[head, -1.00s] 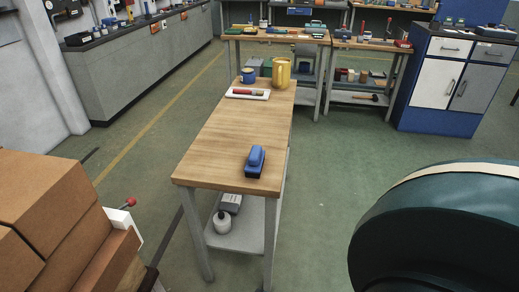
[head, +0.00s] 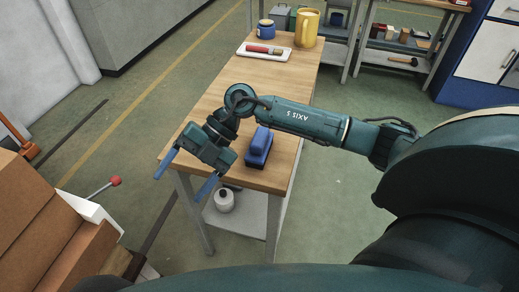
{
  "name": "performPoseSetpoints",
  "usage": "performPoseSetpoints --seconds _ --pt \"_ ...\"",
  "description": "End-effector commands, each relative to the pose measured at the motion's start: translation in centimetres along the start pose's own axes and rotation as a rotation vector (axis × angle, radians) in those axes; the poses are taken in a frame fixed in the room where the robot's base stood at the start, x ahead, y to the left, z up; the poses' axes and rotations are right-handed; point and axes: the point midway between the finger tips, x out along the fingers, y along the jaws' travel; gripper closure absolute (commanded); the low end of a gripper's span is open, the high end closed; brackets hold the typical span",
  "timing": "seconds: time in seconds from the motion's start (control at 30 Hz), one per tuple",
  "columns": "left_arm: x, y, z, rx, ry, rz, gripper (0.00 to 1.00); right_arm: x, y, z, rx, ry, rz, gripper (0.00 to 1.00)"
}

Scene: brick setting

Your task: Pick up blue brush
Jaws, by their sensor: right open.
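The blue brush (head: 259,146) lies on the wooden table (head: 282,100), near its front end. It has a blue handle on top and a dark base. My right gripper (head: 187,178) has two blue fingers spread apart with nothing between them. It hangs to the left of the brush, over the table's front left corner, apart from the brush. My right forearm passes above and behind the brush, which stays mostly visible. My left gripper does not show.
Farther back on the table are a white tray (head: 281,53) with a red item, a blue mug (head: 265,30) and a yellow pitcher (head: 306,28). A white bottle (head: 224,200) stands on the lower shelf. Cardboard boxes (head: 32,217) fill the lower left.

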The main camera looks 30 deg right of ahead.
Motion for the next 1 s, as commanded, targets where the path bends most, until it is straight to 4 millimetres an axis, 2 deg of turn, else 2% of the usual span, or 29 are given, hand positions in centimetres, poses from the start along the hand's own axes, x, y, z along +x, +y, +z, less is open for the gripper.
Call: performPoseSetpoints --seconds 0.03,0.1,0.2,0.3,0.4,0.5,0.8,1.0 --pt "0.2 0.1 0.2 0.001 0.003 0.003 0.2 -2.9 -1.3 2.5 0.015 -0.115 -0.146 0.25" --pt "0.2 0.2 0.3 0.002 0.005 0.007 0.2 -7.0 -3.0 5.0 0.076 -0.264 -0.318 0.25" --pt "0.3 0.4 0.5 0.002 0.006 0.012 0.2 -13.0 -4.6 7.4 0.183 -0.466 -0.489 0.25" --pt "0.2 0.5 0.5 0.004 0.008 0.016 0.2 -17.6 -5.5 8.4 0.276 -0.614 -0.587 0.25" --pt "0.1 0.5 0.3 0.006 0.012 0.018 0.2 -20.2 -6.1 8.8 0.335 -0.697 -0.634 0.25" --pt "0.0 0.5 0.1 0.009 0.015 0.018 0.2 -20.6 -6.8 9.2 0.359 -0.724 -0.652 0.25" --pt "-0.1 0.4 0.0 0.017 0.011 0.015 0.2 -17.4 -10.3 11.9 0.357 -0.722 -0.651 0.25" --pt "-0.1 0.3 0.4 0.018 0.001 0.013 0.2 -16.5 -11.3 12.7 0.353 -0.722 -0.649 0.25"
